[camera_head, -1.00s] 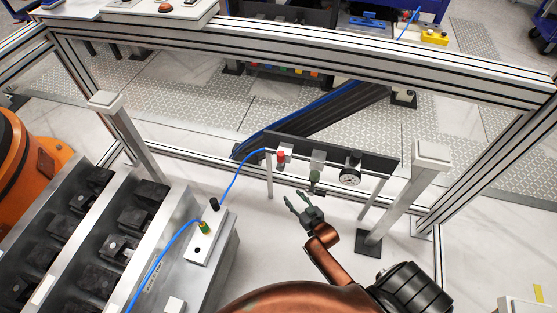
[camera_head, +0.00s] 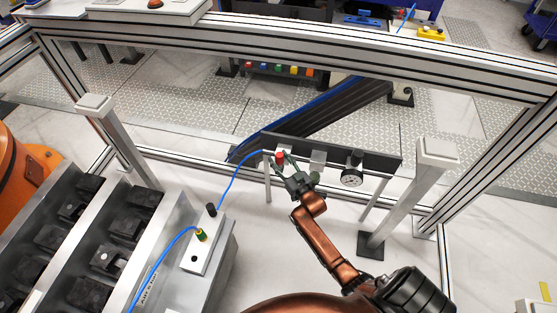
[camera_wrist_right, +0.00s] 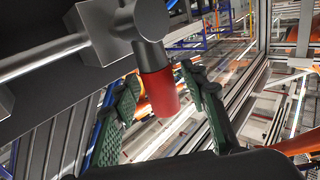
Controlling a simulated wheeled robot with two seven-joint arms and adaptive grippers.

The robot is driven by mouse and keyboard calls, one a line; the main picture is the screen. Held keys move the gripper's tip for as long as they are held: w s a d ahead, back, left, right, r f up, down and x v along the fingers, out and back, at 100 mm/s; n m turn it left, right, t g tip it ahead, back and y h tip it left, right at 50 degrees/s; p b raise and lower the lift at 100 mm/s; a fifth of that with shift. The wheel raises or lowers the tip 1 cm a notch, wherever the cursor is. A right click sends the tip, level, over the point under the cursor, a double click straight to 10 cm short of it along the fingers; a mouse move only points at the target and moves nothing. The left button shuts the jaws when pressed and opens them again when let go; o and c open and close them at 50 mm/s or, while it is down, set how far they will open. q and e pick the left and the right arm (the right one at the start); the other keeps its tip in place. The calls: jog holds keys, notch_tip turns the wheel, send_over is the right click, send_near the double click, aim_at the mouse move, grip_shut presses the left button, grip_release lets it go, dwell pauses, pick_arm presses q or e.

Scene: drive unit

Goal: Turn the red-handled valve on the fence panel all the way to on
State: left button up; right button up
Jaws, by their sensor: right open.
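The red-handled valve (camera_head: 281,157) sits at the left end of the pipe row on the dark panel by the fence. In the right wrist view its red handle (camera_wrist_right: 159,92) hangs from a grey valve body (camera_wrist_right: 110,32). My right gripper (camera_head: 297,172) is open at the valve, just right of and in front of the handle. In the right wrist view its green-padded fingers (camera_wrist_right: 158,80) stand on either side of the red handle, with gaps visible; contact cannot be told. My left gripper is not in view.
A round gauge (camera_head: 351,177) sits right of the valve on the panel (camera_head: 380,161). A grey post (camera_head: 410,195) stands right of my arm. Orange machinery (camera_head: 20,190) is at the left edge.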

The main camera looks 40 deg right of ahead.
grip_shut()
dwell(0.5)
